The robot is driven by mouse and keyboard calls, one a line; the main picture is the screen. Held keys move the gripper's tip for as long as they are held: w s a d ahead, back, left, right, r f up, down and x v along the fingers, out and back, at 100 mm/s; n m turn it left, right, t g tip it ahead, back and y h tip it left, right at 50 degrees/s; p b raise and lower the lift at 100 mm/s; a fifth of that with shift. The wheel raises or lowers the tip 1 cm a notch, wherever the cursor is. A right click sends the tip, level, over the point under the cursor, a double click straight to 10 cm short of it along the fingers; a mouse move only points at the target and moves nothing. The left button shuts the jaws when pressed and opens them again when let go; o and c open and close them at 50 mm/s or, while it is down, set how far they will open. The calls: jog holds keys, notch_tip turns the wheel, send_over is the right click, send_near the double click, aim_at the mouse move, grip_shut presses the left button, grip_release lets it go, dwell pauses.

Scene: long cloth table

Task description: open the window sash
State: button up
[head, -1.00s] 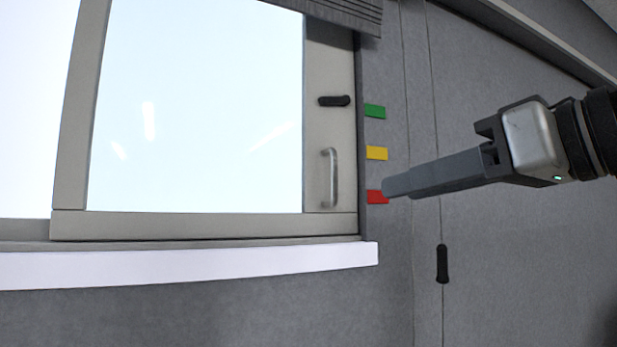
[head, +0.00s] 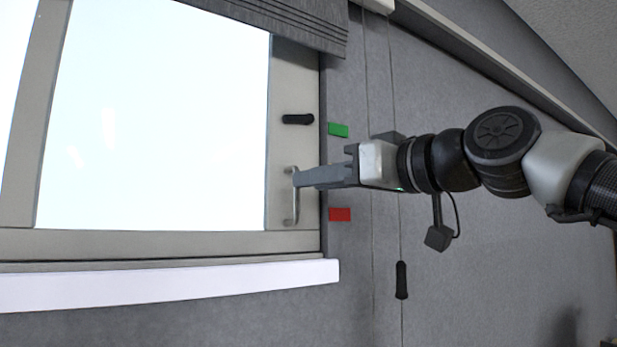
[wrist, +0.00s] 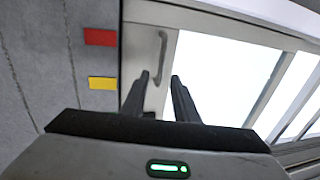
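The window sash (head: 292,75) has a grey frame around bright glass and stands against the right side of the window opening. A silver upright bar handle (head: 291,210) is on its right stile, below a black latch (head: 298,119) lying level. My gripper (head: 298,178) points left, and its fingertips overlap the handle's upper part in the head view. In the wrist view my gripper (wrist: 159,76) is open, with a clear gap between two dark fingers. The handle (wrist: 161,50) appears between and beyond the fingertips. I cannot tell whether they touch it.
A green tag (head: 338,130) and a red tag (head: 340,214) are on the grey wall beside the sash. A yellow tag (wrist: 103,83) shows in the wrist view. A white sill (head: 170,285) runs below. A black wall handle (head: 401,280) is at lower right.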

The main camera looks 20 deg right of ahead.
jog(key=shift+x, duration=1.35)
grip_shut()
dwell(0.4)
